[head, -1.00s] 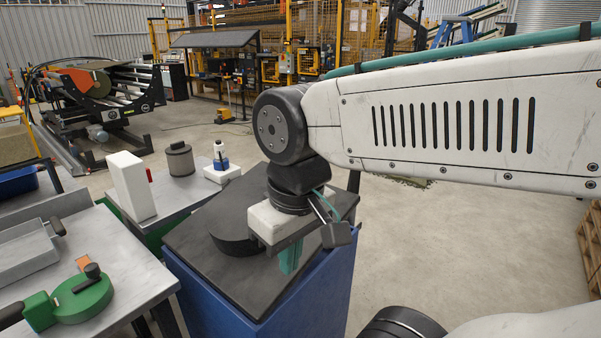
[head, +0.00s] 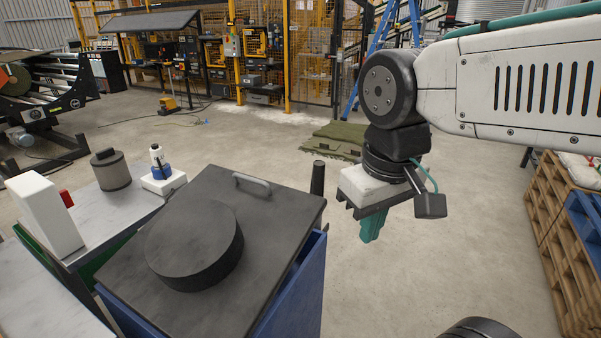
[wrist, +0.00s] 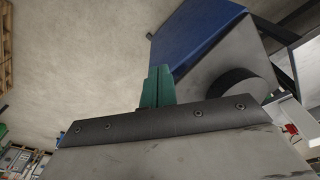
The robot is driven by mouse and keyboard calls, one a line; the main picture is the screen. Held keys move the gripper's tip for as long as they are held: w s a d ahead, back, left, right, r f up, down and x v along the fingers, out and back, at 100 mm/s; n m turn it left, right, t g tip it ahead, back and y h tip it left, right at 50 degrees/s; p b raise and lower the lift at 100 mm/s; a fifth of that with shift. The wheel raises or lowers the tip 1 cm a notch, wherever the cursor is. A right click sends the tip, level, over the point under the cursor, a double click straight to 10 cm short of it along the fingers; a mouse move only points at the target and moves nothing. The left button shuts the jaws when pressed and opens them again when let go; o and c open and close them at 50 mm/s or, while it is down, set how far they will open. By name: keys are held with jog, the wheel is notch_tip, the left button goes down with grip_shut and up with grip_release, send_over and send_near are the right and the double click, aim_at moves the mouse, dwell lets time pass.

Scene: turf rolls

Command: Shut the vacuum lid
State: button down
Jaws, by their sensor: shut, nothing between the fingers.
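The vacuum is a blue box (head: 297,290) with a dark flat lid (head: 285,205) on top. The lid carries a thick round black disc (head: 194,246) and a grey handle (head: 252,184) near its far edge. A strip of blue wall shows below the lid's right edge; I cannot tell whether the lid is fully seated. My gripper (head: 372,226) has green fingers, shut and empty, pointing down to the right of the lid and apart from it. In the wrist view the shut fingers (wrist: 157,86) show with the blue box (wrist: 195,38) and black disc (wrist: 242,92) to their right.
A dark post (head: 317,178) stands by the box's far right corner. A metal table (head: 115,205) on the left holds a white block (head: 44,213) and a grey canister (head: 111,170). Pallets (head: 560,210) stand at right. The floor between is clear.

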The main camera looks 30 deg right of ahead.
jog(key=w+r+n, duration=0.2)
jog(key=w+r, duration=0.2)
jog(key=w, duration=0.8)
jog(key=n+h, duration=0.2)
jog(key=n, duration=0.3)
send_over(274, 185)
jog(key=s+a, duration=0.2)
jog(key=a, duration=0.1)
jog(key=s+a+x, duration=0.1)
jog(key=x, duration=1.7)
jog(key=shift+w+f, duration=0.2)
jog(key=shift+f, duration=0.2)
